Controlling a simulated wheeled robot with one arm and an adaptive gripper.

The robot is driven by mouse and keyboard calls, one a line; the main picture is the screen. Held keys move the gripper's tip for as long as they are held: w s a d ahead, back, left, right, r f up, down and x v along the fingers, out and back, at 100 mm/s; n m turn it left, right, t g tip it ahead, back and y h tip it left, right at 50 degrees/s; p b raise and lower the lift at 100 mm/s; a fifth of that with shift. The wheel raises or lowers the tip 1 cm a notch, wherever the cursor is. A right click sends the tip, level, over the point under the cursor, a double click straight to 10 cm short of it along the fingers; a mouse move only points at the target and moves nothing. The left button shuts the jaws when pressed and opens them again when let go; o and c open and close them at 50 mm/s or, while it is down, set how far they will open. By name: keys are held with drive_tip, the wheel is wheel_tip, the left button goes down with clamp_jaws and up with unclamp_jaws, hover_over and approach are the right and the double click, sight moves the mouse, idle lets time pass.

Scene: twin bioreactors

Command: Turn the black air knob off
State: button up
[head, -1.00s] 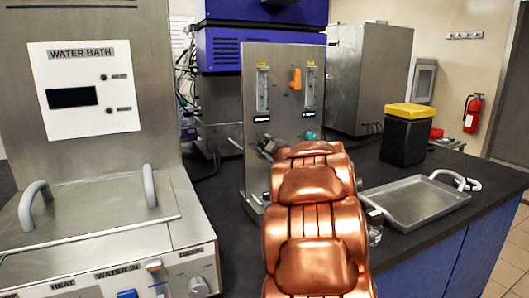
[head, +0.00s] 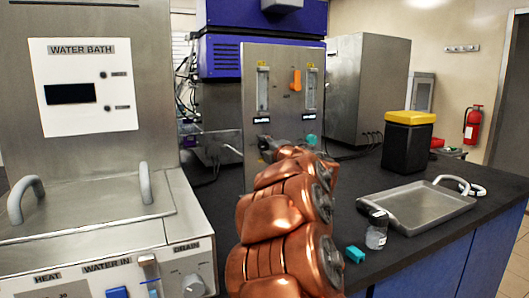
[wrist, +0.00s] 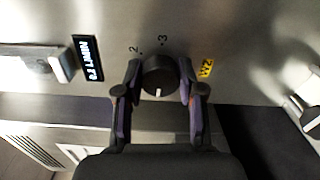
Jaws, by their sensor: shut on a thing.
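The round black knob (wrist: 158,76) sits on a steel panel face in the wrist view. A white mark shows on its lower edge. The figures 2 and 3 are printed above it. My gripper (wrist: 159,82) has one finger on each side of the knob and is shut on it. In the head view my gripper (head: 267,149) is at the lower left of the upright steel panel (head: 284,112), largely behind my copper arm. The knob cannot be made out there.
The panel has two flow tubes, an orange lever (head: 296,80) and a teal knob (head: 311,140). The water bath (head: 95,215) stands close at left. A small jar (head: 376,230), teal block (head: 355,254), steel tray (head: 415,222) and yellow-topped black bin (head: 407,145) are at right.

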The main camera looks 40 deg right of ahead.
drive_tip(key=shift+a+n, duration=0.1)
drive_tip(key=shift+n, duration=0.4)
drive_tip(key=o, duration=1.1)
drive_tip(key=shift+o, duration=0.2)
drive_tip(key=shift+s+a+r, duration=0.1)
drive_tip(key=shift+s+a, duration=0.05)
drive_tip(key=shift+s, duration=0.45)
drive_tip(key=v, duration=1)
drive_tip(key=shift+s, duration=0.35)
drive_tip(key=shift+a, duration=0.15)
